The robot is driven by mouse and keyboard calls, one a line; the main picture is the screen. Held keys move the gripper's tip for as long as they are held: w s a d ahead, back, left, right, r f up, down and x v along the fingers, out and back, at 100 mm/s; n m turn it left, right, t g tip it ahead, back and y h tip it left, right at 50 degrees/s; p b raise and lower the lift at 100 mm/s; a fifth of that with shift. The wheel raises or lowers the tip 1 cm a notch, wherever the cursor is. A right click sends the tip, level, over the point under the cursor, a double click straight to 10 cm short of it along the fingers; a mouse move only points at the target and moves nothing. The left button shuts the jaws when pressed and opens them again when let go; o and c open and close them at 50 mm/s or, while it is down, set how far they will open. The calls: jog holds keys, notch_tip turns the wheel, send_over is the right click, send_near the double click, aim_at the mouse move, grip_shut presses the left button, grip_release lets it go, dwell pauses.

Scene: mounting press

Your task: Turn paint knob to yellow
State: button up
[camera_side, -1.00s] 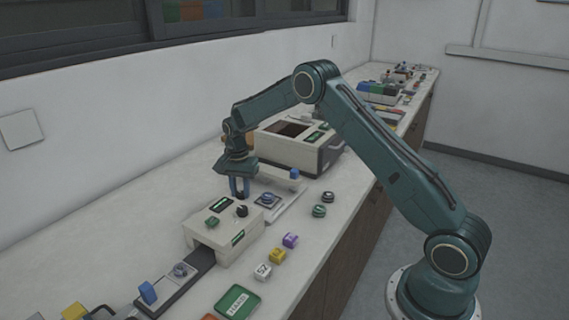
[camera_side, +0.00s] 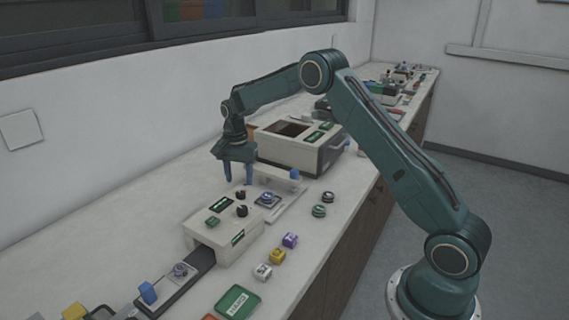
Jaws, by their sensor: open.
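A cream press box (camera_side: 209,233) stands on the bench with two small dark round knobs on its top, a rear knob (camera_side: 241,195) and a front knob (camera_side: 242,211). The rear knob shows a small reddish spot. I cannot tell which one is the paint knob or read its setting. My gripper (camera_side: 238,181) points down just above the rear knob, with its two blue fingers spread apart and nothing between them. The fingertips appear clear of the knob.
A blue-handled slide (camera_side: 165,285) runs into the box's front opening. A larger cream machine (camera_side: 290,150) stands behind.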

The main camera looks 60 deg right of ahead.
aim_at(240, 192)
notch_tip(240, 192, up, 9)
dwell(0.4)
jog(key=s+a+r+n+t, duration=0.1)
jog(key=s+a+r+n, duration=0.25)
jog(key=s+r, duration=0.45)
jog(key=s+a+r+n+t, duration=0.25)
jog(key=s+a+r, duration=0.25)
jog(key=s+r, duration=0.3)
jog(key=s+a+f+n, duration=0.1)
jog(key=s+n, duration=0.1)
jog(key=s, duration=0.5)
jog(key=s+a+f+n+t, duration=0.1)
jog(key=s+f+n, duration=0.1)
jog(key=s, duration=0.6)
jog(key=s+a+f+n+t, duration=0.1)
jog(key=s+f+n, duration=0.1)
jog(key=s+n, duration=0.2)
jog(key=s, duration=0.3)
jog(key=shift+s+a, duration=0.15)
jog(key=shift+a, duration=0.25)
